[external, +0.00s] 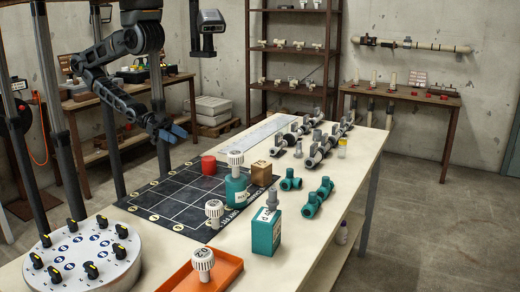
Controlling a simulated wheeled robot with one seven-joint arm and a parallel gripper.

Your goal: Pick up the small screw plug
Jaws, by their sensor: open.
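Several white ridged screw plugs show. The smallest-looking plug (214,209) stands at the near right edge of the dark grid mat (178,211). Another white plug (203,259) stands in the orange tray (228,275) at the front. A larger white one (235,158) sits on top of a teal cylinder (237,190). I cannot tell for certain which is the task's small plug. My gripper (178,133), with blue fingers, is open and empty, high above the table's far left side and apart from all the plugs.
A round white dial board (85,262) with black knobs stands front left. A red cylinder (208,165) and a brown block (261,172) stand around the mat. A teal box (265,232) with a grey fitting and teal pipe pieces (311,204) are to the right.

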